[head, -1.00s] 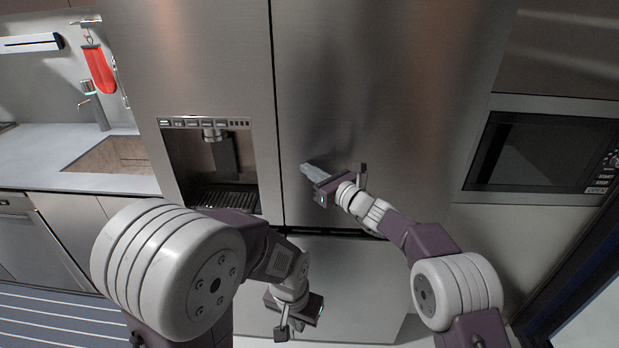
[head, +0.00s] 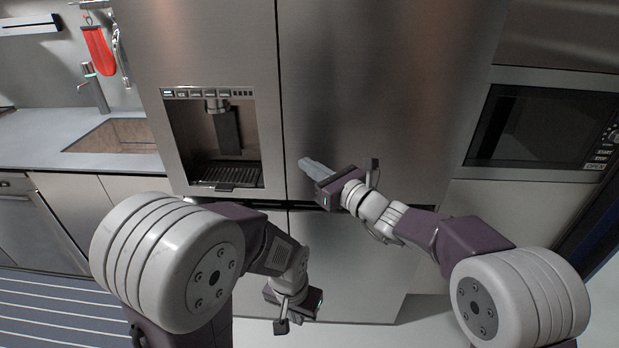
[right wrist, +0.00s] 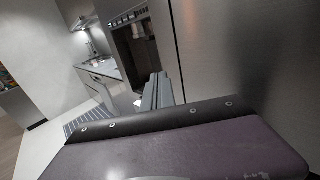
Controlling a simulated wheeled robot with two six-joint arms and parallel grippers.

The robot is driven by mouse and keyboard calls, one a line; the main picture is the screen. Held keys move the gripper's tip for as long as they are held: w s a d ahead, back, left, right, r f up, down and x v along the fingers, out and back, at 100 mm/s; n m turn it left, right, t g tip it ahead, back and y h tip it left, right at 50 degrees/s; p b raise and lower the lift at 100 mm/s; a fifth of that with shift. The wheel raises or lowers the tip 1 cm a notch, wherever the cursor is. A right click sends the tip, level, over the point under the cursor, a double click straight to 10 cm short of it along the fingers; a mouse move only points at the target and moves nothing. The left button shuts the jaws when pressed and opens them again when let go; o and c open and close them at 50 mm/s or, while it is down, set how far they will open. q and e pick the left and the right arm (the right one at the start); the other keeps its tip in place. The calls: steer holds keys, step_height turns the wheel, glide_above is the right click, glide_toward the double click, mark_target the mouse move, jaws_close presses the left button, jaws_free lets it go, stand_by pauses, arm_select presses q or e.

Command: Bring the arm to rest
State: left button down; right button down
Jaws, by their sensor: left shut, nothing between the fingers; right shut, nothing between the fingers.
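My right gripper (head: 314,168) is shut and empty in front of the steel fridge door (head: 385,90), at the middle of the head view. In the right wrist view its closed fingers (right wrist: 157,92) point away past the purple wrist housing, with nothing between them. I cannot tell the exact gap between the fingers and the door. My left gripper (head: 281,326) hangs low at the bottom of the head view, in front of the lower fridge front. It is shut and empty; its fingers are partly hidden by its wrist.
A fridge dispenser recess (head: 212,142) lies left of my right gripper. A counter with a sink (head: 112,136) and faucet (head: 97,92) is at the left. A built-in microwave (head: 540,125) is at the right. A striped runner (head: 50,318) lies on the floor at lower left.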

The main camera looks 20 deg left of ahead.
steer(key=shift+s+d+f, duration=0.1)
steer(key=shift+s+d, duration=0.1)
steer(key=shift+s, duration=0.35)
